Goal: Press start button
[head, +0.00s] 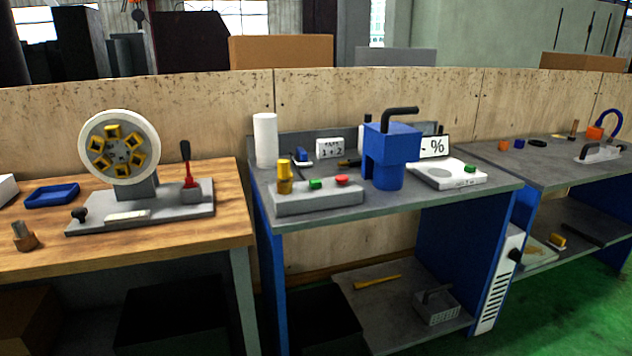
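A grey control box (318,201) sits at the front left of the middle bench. On its top are a green button (315,184), a red button (342,180) to its right and a yellow stacked knob or post (285,178) at its left end. No label marks which button is start. Another small green piece (470,168) is at the back right of a white flat device. Neither of my grippers is in view.
A blue machine (390,150) with a black handle stands right of the control box. A white cylinder (265,140) stands behind it. A white flat device (446,175) lies further right. The left wooden bench holds a round wheel fixture (120,147) and red lever (187,165).

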